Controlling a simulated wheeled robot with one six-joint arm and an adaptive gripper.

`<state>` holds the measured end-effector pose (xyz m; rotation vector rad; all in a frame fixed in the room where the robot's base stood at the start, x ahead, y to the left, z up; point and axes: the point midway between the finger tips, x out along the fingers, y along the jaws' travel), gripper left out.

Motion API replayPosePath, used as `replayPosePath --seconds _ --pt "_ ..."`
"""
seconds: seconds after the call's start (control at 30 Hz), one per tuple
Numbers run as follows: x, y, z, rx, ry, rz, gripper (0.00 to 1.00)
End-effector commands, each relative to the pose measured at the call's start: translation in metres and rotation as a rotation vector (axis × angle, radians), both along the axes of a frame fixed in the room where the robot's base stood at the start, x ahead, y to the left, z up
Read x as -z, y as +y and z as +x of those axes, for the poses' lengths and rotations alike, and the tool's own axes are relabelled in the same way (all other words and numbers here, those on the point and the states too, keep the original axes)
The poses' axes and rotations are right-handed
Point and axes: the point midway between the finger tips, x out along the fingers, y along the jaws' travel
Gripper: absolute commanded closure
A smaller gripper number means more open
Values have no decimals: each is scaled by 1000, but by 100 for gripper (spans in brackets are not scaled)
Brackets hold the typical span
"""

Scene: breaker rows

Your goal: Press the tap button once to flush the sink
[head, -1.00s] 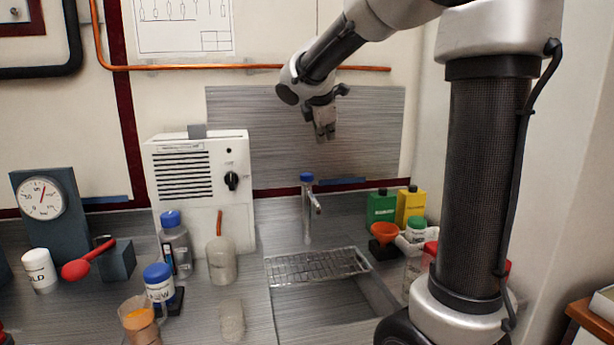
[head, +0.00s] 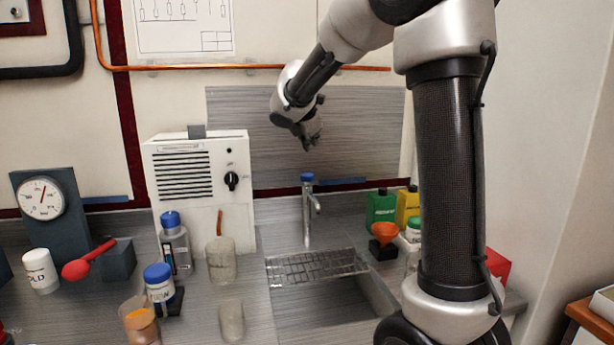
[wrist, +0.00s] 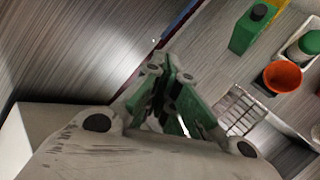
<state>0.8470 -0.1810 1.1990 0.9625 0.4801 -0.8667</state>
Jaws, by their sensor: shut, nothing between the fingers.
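The tap (head: 309,218) is a slim metal post with a spout to the right, standing behind the sink. Its button is the blue cap (head: 307,178) on top. My gripper (head: 312,144) is shut and empty. In the head view it shows just above the blue button, with a visible gap. In the wrist view my gripper (wrist: 172,78) has its green-padded fingers together. The button cannot be made out there; my fingers may hide it. The sink (head: 330,308) has a wire rack (head: 317,266) across its back part.
A white box with a black knob (head: 200,190) stands left of the tap. A green bottle (head: 381,208), a yellow bottle (head: 408,203) and an orange funnel (head: 384,233) stand to the right. Jars and beakers stand on the left of the counter. A grey panel (head: 350,130) is behind.

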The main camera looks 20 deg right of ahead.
Motion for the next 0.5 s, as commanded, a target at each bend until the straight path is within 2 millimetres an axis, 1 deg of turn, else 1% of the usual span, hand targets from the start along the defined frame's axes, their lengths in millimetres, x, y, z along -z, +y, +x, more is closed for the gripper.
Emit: replayPosePath --seconds 0.03,0.2,0.4,0.5 --pt "9 0 -1 -1 4 -1 100" --pt "32 0 -1 -1 4 1 100" --pt "50 -1 0 1 2 0 100" --pt "55 0 0 1 2 0 100"
